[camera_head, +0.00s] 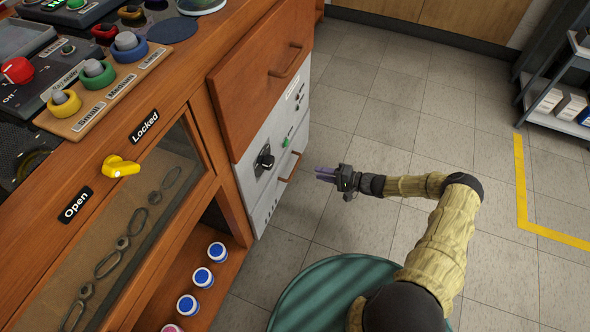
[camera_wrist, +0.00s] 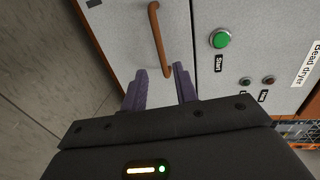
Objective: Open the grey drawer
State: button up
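The grey drawer (camera_head: 283,188) is the lower part of a grey machine front in the wooden bench and appears closed. Its copper-coloured bar handle (camera_head: 291,167) faces my gripper. In the wrist view the handle (camera_wrist: 157,38) runs up the picture on the grey drawer front (camera_wrist: 120,35). My gripper (camera_head: 325,174) is to the right of the handle in the head view, with a gap between them. In the wrist view my gripper's purple fingers (camera_wrist: 160,85) are apart and empty, with the handle's lower end appearing between their tips.
A green start button (camera_wrist: 220,39) and small buttons sit on the panel beside the drawer. A wooden drawer (camera_head: 262,75) with its own handle is above. A black knob (camera_head: 264,161) is on the grey front. Tiled floor (camera_head: 400,125) is clear behind my arm.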

aim_at(295, 167)
jog(key=b+x, duration=0.3)
jog(key=x, duration=0.8)
jog(key=shift+a, duration=0.1)
jog(key=shift+c, duration=0.2)
grip_shut()
